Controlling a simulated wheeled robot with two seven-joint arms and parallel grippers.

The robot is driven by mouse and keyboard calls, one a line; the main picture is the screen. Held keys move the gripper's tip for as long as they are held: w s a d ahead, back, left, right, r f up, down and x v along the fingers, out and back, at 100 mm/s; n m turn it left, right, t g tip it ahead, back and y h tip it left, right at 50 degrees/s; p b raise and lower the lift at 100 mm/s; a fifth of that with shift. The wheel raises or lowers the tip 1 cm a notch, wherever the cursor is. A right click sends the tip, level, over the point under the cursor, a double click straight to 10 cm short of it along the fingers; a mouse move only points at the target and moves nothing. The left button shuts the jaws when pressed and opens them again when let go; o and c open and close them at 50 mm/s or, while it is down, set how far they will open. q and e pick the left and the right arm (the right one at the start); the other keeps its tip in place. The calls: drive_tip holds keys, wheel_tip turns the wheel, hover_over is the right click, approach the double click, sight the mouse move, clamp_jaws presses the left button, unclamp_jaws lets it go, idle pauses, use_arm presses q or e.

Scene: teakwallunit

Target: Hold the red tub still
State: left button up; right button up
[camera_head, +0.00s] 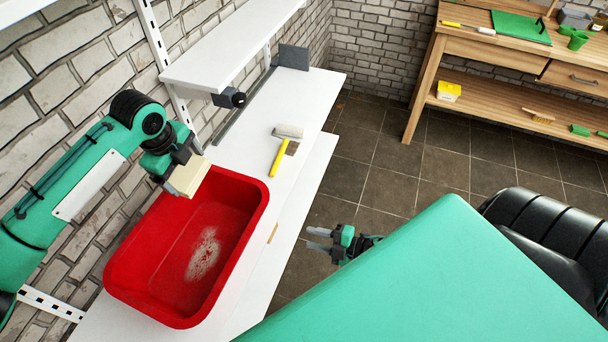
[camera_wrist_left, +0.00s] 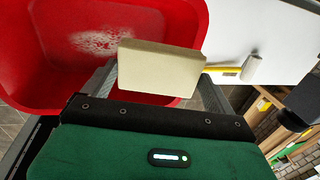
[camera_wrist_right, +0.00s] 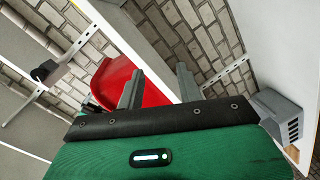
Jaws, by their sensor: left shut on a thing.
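The red tub (camera_head: 190,248) stands upright on the white shelf at the left of the head view, with a pale foamy patch on its inside floor. It also shows in the left wrist view (camera_wrist_left: 40,60) and the right wrist view (camera_wrist_right: 112,75). My left gripper (camera_head: 183,172) is shut on a cream sponge-like block (camera_wrist_left: 160,66) at the tub's far-left rim; I cannot tell whether the block touches the rim. My right gripper (camera_head: 322,240) is open and empty, to the right of the tub and apart from it, beyond the shelf edge.
A yellow-handled roller (camera_head: 283,145) lies on the white shelf (camera_head: 300,97) beyond the tub. An upper white shelf (camera_head: 228,50) overhangs at the back. A wooden workbench (camera_head: 520,55) stands far right. Tiled floor (camera_head: 390,160) between is clear.

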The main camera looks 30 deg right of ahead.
drive_tip(key=s+a+r+n+g+y, duration=0.1)
drive_tip(key=a+r+n+y, duration=0.1)
drive_tip(key=r+n, duration=0.15)
drive_tip(key=a+r+n+g+y, duration=0.1)
drive_tip(key=a+r+n+y, duration=0.1)
drive_tip(key=r, duration=0.3)
drive_tip(key=n+g+y, duration=0.3)
drive_tip(key=n+g, duration=0.1)
drive_tip(key=n, duration=0.2)
approach(242, 254)
drive_tip(key=x, duration=0.8)
drive_tip(key=shift+w, duration=0.1)
drive_tip(key=shift+f, duration=0.1)
clamp_jaws()
drive_tip(key=shift+c, duration=0.5)
unclamp_jaws()
drive_tip(key=shift+d, duration=0.1)
